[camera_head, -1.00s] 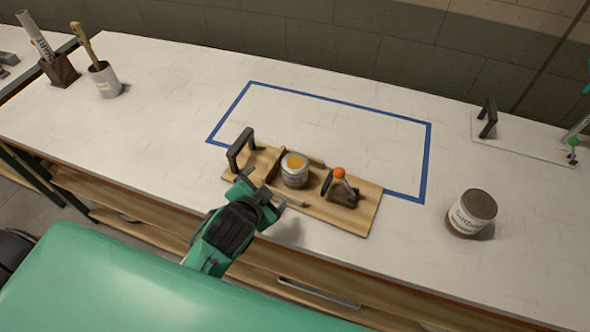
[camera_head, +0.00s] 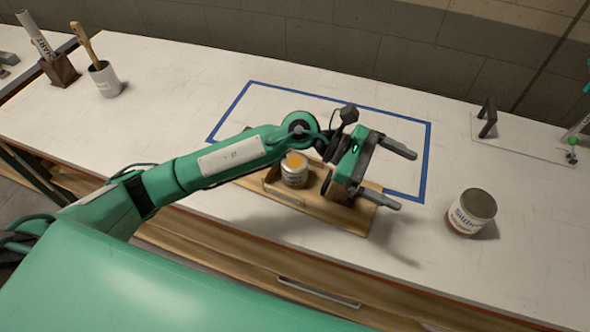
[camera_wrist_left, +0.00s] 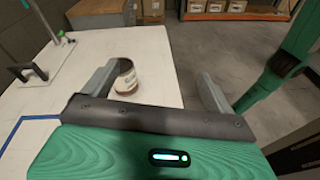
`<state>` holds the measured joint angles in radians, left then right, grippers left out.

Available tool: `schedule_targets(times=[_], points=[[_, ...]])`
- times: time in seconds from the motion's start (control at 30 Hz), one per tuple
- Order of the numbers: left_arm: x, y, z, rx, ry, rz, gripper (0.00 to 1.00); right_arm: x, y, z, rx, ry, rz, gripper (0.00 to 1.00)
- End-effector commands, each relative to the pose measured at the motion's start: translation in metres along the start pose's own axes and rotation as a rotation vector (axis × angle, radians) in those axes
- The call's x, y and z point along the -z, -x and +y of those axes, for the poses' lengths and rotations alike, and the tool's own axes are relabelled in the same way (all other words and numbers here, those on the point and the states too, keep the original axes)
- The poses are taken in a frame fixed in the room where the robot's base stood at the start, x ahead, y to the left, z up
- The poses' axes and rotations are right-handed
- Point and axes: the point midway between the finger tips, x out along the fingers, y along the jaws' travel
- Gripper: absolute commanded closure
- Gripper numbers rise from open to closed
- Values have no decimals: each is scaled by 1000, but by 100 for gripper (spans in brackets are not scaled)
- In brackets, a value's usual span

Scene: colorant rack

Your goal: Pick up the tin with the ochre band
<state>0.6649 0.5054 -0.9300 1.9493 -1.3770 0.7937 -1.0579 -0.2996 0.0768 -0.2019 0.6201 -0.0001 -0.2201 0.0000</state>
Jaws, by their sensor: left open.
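I cannot tell for certain which tin bears the ochre band. My left gripper (camera_head: 405,178) is open and empty, above the board's right end. Its fingers point right, towards the labelled tin, apart from it.
The wooden board (camera_head: 352,222) lies by the front edge, overlapping a blue-taped rectangle (camera_head: 429,150). A white plate with a dark handle (camera_head: 488,118) is at the back right. A brush pot (camera_head: 105,82) stands far left. Bare bench surrounds the labelled tin.

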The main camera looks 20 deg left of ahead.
Motion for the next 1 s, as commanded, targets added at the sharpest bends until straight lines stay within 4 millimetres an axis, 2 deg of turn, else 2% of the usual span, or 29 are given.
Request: schedule_targets(times=[0.1,0.17,0.2,0.3,0.4,0.53,0.6,0.7,1.0], points=[[51,26,5,162,-229,317,10,-1,0,3,-3,0,-1,64],[76,47,11,247,-323,475,10,-1,0,4,-5,0,-1,64],[91,65,17,303,-373,578,10,-1,0,5,-5,0,-1,64],[118,114,32,434,-463,813,10,-1,0,6,-7,0,-1,64],[132,160,46,540,-508,999,10,-1,0,7,-7,0,-1,64],[137,202,57,632,-522,1150,10,-1,0,7,-7,0,-1,64],[138,214,59,658,-522,1192,10,-1,1,6,-7,0,-1,64],[145,219,59,677,-518,1217,10,-1,5,6,-7,0,-1,64],[198,208,47,676,-516,1215,10,2,25,3,-3,-2,-1,64]])
